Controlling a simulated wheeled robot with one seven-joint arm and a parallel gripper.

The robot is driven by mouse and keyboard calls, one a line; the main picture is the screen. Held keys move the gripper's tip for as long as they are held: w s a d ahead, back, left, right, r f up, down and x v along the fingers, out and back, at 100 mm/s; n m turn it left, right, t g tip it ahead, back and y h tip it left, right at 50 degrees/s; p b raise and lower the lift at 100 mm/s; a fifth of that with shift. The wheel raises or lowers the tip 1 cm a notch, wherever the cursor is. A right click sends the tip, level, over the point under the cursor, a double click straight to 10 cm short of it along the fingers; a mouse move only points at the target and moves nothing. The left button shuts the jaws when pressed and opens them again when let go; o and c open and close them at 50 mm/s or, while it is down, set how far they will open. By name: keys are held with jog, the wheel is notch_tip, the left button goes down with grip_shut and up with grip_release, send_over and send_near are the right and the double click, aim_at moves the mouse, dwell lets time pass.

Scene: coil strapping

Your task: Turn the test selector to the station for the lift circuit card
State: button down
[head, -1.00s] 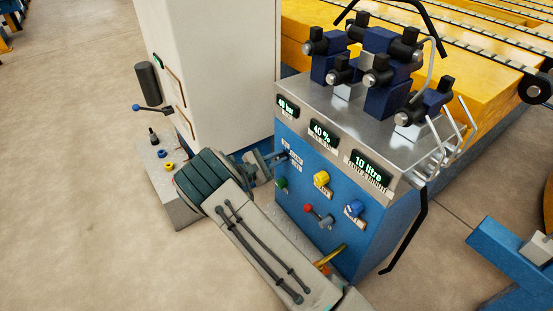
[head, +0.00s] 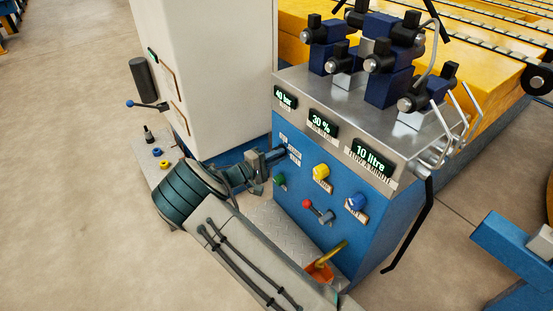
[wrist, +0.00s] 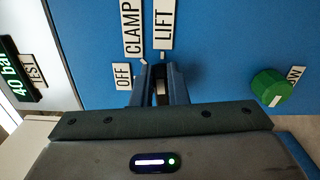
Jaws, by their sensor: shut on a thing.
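The test selector (wrist: 160,91) is on the blue front panel, mostly hidden between my fingers. My gripper (wrist: 161,76) is shut on it, and in the head view my gripper (head: 281,153) meets the panel's upper left. The OFF label (wrist: 122,76) is left of the fingers in the wrist view. The CLAMP label (wrist: 132,29) and the LIFT label (wrist: 164,25) stand above them, LIFT nearly in line with the fingers. I cannot tell which station the pointer marks. The displays read 40 bar (head: 285,98), 30 % (head: 321,123) and 10 litre (head: 370,158).
A green knob (wrist: 271,87), a yellow knob (head: 321,172), a blue knob (head: 356,202) and a red-tipped lever (head: 318,211) share the panel. Valve blocks (head: 388,85) stand on top. A white cabinet (head: 215,70) stands left. An orange container (head: 320,270) sits low in front.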

jog(key=shift+f+m, duration=0.15)
jog(key=shift+m, duration=0.45)
jog(key=shift+a+b, duration=0.1)
jog(key=shift+b, duration=0.2)
jog(key=c, duration=1.4)
grip_release()
jog(key=shift+c, duration=0.2)
jog(key=p+v, duration=0.3)
jog(key=v, duration=1)
jog(key=shift+s+a+p, duration=0.25)
jog(key=shift+a+p, duration=0.1)
jog(key=shift+p, duration=0.05)
